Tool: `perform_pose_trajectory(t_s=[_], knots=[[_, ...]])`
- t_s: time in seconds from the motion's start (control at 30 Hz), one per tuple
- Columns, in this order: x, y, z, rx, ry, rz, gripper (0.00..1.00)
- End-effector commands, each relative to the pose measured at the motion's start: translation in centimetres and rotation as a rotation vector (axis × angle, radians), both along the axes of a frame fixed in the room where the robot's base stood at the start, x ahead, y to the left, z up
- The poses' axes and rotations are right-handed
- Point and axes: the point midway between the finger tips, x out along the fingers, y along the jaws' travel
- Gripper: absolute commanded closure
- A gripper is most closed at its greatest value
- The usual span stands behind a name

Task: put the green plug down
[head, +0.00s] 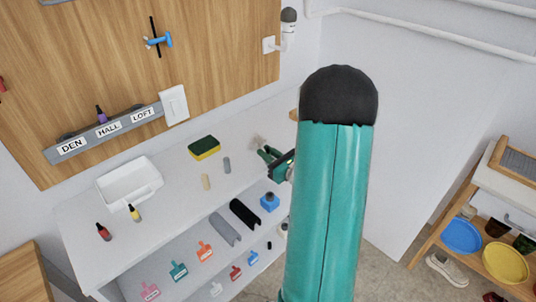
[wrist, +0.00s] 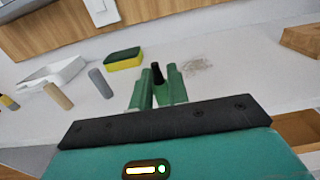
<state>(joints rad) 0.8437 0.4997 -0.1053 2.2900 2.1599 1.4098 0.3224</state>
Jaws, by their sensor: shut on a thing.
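The green plug (wrist: 157,76) has a black tip and sits between the two green fingers of my gripper (wrist: 158,82) in the wrist view. My gripper is shut on it, over the white counter (wrist: 220,90). In the head view my gripper (head: 272,156) is at the counter's right part, partly hidden by my own arm, and the plug is hard to make out there. I cannot tell whether the plug touches the counter.
A yellow-green sponge (head: 204,147), a grey peg (head: 227,165) and a tan peg (head: 206,182) stand left of my gripper. Farther left are a white tray (head: 112,187), a red plug (head: 104,232) and a yellow plug (head: 135,213). A labelled rail (head: 90,143) holds a purple plug (head: 101,116).

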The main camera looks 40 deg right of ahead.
Motion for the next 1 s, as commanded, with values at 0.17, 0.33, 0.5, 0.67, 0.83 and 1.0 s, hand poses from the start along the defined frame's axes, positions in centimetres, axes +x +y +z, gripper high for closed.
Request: perform_pose_trajectory(t_s=[0.17, 0.33, 0.5, 0.67, 0.83, 1.0], knots=[[0.0, 0.0, -0.4, -0.002, -0.002, 0.001, 1.00], [0.0, 0.0, -0.5, -0.001, -0.001, 0.000, 1.00], [0.0, 0.0, -0.7, -0.002, -0.002, 0.000, 0.68], [0.0, 0.0, -0.7, -0.001, -0.001, 0.000, 0.62], [0.0, 0.0, -0.6, -0.001, -0.002, 0.000, 0.62], [-1.2, -0.2, -0.4, -0.001, 0.000, -0.003, 0.62]])
